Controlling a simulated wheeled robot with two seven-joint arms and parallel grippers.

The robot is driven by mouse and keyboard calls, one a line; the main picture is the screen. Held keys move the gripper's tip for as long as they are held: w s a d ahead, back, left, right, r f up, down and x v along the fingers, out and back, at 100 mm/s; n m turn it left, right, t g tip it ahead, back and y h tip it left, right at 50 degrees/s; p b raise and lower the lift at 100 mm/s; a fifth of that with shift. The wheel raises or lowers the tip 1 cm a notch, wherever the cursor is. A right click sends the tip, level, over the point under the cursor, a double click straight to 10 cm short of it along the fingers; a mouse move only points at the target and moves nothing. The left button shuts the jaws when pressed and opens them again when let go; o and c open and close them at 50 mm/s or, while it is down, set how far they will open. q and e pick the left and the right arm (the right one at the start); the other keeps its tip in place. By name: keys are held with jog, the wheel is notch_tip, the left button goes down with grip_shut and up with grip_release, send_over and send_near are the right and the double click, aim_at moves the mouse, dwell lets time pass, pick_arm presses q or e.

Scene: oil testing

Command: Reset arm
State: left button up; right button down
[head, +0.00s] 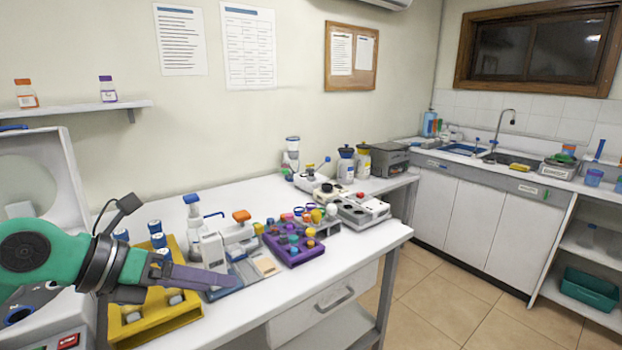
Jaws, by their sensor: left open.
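My left arm comes in from the left edge, green with a dark wrist. My left gripper (205,277) points right, above the yellow rack (165,317) at the table's left end. Its jaws are seen nearly edge-on, open, with nothing visible between them. The yellow rack holds several blue-capped vials (157,240), some partly hidden behind the gripper. My right gripper is not in view.
The white table (362,238) carries a white device with an orange knob (241,216), a purple tray (293,257) of coloured caps and grey instruments (357,207). A white machine (75,180) stands at far left. The table's front right is clear.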

pick_arm(q)
jog(key=w+d+r+n+t+h, duration=0.3)
jog(key=d+r+n+t+h, duration=0.3)
jog(key=r+n+t+h, duration=0.15)
jog(key=w+a+f+n+t+y, duration=0.2)
jog(key=a+f+n+t+y, duration=0.1)
jog(key=a+n+y, duration=0.4)
jog(key=w+a+f+n+t+y, duration=0.25)
jog(key=n+t+y, duration=0.2)
jog(key=n, duration=0.55)
jog(key=s+a+f+n+g+y, duration=0.1)
jog(key=a+f+n+g+y, duration=0.25)
jog(key=f, duration=0.35)
jog(key=s+a+f+n+g+y, duration=0.1)
jog(key=a+f+n+g+y, duration=0.15)
jog(key=f+n, duration=0.35)
jog(key=s+d+f+n+g+h, duration=0.1)
jog(key=s+d+f+n+g, duration=0.2)
jog(key=s+f+g, duration=1.25)
jog(key=s+f+t, duration=0.1)
jog(key=s+f, duration=0.2)
jog(key=f, duration=1.1)
jog(key=s+f+t, duration=0.2)
jog(key=f, duration=1.3)
jog(key=s+a+f+g, duration=0.2)
jog(key=s+f, duration=1.3)
jog(key=s, duration=0.2)
jog(key=shift+s+a, duration=0.2)
jog(key=shift+a, duration=0.1)
